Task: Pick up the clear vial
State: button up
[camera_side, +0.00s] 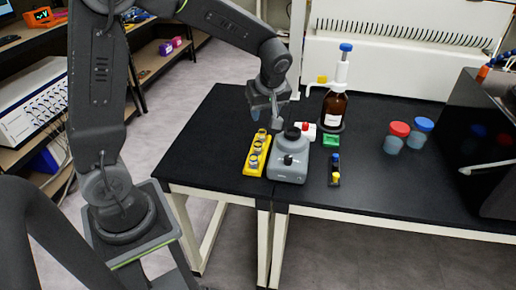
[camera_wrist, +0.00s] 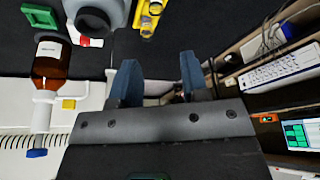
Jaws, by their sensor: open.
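A yellow rack (camera_side: 247,168) stands on the black bench, left of the grey mixer. It holds a few small vials (camera_side: 257,147) that look clear or greyish; which of them is the clear vial I cannot tell. In the wrist view the rack (camera_wrist: 147,31) and its vials (camera_wrist: 155,8) show at the top edge, partly cut off. My gripper (camera_side: 265,116) is above the bench near the far end of the rack. Its two blue-grey fingers (camera_wrist: 160,80) stand apart with nothing between them. The gripper does not appear to touch the rack or vials.
The grey mixer (camera_side: 288,165) stands close right of the rack. Red-lidded (camera_side: 397,135) and blue-lidded jars (camera_side: 419,133) stand farther right. The bench left of the rack is clear.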

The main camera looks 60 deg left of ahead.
aim_at(259, 142)
jog(key=w+a+f+n, duration=0.1)
jog(key=f, duration=0.3)
jog(key=w+a+f+n, duration=0.1)
jog(key=a+f, duration=0.1)
jog(key=f, duration=0.1)
jog(key=a+f, duration=0.2)
jog(key=f, duration=0.2)
jog(key=shift+w+f+n+g+y, duration=0.3)
jog(key=shift+w+f+n+g, duration=0.05)
jog(key=shift+w+n+g, duration=0.05)
jog(key=shift+x, duration=3.1)
grip_shut()
jog(key=shift+r, duration=0.1)
